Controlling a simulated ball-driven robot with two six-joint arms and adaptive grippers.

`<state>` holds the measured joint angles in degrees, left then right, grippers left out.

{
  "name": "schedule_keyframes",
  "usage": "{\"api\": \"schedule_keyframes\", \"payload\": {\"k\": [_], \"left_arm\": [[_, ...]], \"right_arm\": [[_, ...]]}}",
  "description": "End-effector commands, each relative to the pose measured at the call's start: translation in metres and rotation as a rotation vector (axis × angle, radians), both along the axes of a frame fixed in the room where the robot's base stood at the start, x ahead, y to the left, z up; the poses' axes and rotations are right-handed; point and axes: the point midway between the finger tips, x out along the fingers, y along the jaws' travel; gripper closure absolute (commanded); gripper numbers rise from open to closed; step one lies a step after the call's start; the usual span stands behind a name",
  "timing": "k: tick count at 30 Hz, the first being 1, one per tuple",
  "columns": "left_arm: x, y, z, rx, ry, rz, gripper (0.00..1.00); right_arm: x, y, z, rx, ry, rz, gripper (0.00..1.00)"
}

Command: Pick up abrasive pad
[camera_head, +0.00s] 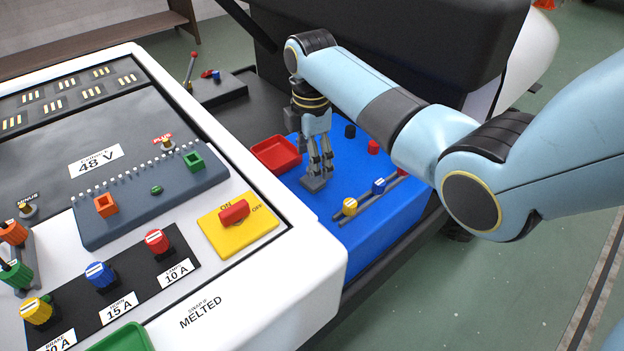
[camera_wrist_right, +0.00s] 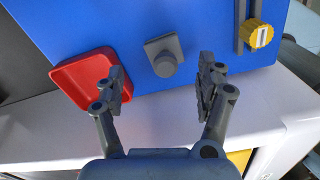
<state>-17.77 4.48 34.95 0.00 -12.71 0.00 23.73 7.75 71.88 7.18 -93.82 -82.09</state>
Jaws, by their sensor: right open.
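The abrasive pad seems to be the grey square block with a round knob on top (camera_wrist_right: 165,57), lying on the blue surface. In the head view a grey block (camera_head: 313,185) shows just under my right gripper (camera_head: 318,166). In the right wrist view my right gripper (camera_wrist_right: 161,88) is open, with the grey block between and beyond its two fingers. The fingers look apart from it, and nothing is held. My left gripper is in neither view.
A red tray (camera_head: 276,154) lies beside the pad on the blue table (camera_head: 355,240); my left-hand finger overlaps it in the wrist view. A grey rack with yellow (camera_head: 350,206) and blue (camera_head: 379,186) fuses is on the other side. The white cart panel (camera_head: 290,290) borders the table.

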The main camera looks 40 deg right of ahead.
Motion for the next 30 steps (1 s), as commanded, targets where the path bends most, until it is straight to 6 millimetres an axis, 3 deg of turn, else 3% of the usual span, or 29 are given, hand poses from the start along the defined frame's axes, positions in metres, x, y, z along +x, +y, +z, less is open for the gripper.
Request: {"api": "schedule_keyframes", "payload": {"k": [7,17,30], "left_arm": [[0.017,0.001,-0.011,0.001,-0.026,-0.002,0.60],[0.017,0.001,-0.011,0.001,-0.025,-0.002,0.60],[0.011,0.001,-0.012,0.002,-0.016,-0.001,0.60]], "right_arm": [[-0.006,0.000,-0.041,0.001,0.004,0.000,0.28],[-0.006,0.000,-0.046,0.000,0.001,0.001,0.29],[-0.006,0.000,-0.046,0.000,0.001,0.001,0.86]]}}
